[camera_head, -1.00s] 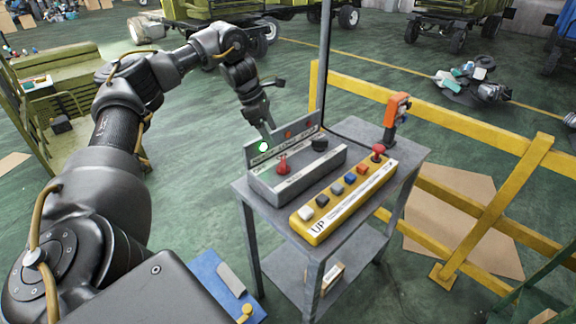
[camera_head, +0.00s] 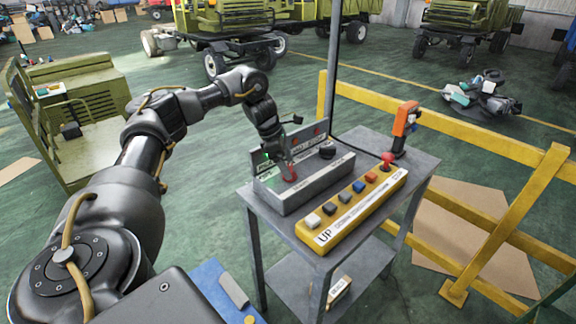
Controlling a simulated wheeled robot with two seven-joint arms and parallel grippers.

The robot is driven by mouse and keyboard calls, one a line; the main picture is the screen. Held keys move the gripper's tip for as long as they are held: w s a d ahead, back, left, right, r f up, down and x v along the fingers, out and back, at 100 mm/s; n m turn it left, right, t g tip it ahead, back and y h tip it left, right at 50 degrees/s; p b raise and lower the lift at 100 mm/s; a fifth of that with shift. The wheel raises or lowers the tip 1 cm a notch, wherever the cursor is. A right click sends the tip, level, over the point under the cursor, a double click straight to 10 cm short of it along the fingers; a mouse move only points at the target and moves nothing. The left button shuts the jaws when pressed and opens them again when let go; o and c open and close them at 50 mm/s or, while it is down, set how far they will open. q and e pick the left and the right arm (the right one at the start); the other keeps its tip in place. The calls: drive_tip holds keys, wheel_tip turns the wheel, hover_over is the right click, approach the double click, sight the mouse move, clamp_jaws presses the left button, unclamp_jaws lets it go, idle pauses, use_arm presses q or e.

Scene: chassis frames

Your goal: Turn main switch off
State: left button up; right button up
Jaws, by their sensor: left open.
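The grey control box (camera_head: 314,184) stands on a small grey metal table, with an upright back panel. A red switch (camera_head: 290,174) is on the left part of its top, and a black knob (camera_head: 327,151) is on the right part. My left gripper (camera_head: 284,164) is open and points down at the red switch, with its fingers close around or just behind it; contact cannot be told. The gripper hides part of the back panel, and the green lamp there is mostly covered. My right gripper is not in view.
A yellow button box (camera_head: 352,214) with several coloured buttons and a red knob lies in front of the grey box. An orange-handled device (camera_head: 405,124) stands at the table's right. A dark pole rises behind the table, and a yellow railing (camera_head: 440,108) runs to its right.

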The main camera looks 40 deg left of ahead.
use_arm(q)
drive_tip(key=shift+w+d+f, duration=0.1)
drive_tip(key=shift+d+f, duration=0.05)
drive_tip(key=shift+f, duration=0.3)
drive_tip(key=shift+c, duration=0.2)
drive_tip(key=c, duration=0.9)
drive_tip(key=shift+c, duration=0.2)
